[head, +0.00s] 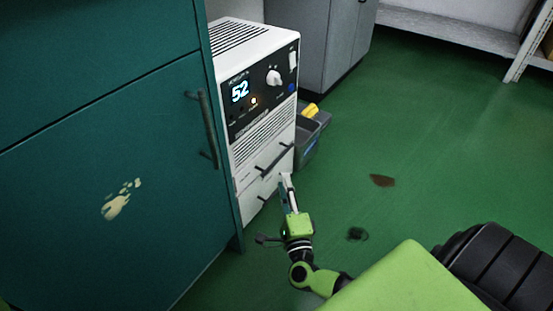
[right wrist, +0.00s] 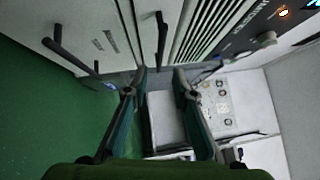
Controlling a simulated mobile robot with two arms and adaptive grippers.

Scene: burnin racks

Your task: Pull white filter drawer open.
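The white unit (head: 254,125) stands right of the teal cabinet, with a lit "52" display and a grille. Below the grille is a white drawer front (head: 250,176) with a dark bar handle (head: 274,160); it looks closed. A second handle (head: 264,197) sits lower. My right gripper (head: 287,180) is in front of the drawer, close to the upper handle. In the right wrist view my right gripper (right wrist: 160,73) is open and empty. The upper handle (right wrist: 161,38) lies just ahead of the gap between its fingertips. Contact cannot be told. My left gripper is not in view.
The teal cabinet (head: 100,150) with a vertical handle (head: 203,130) fills the left. A grey bin (head: 311,135) with a yellow item stands right of the unit, near a grey cabinet (head: 335,40). Green floor (head: 420,150) is mostly open to the right, with dark stains.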

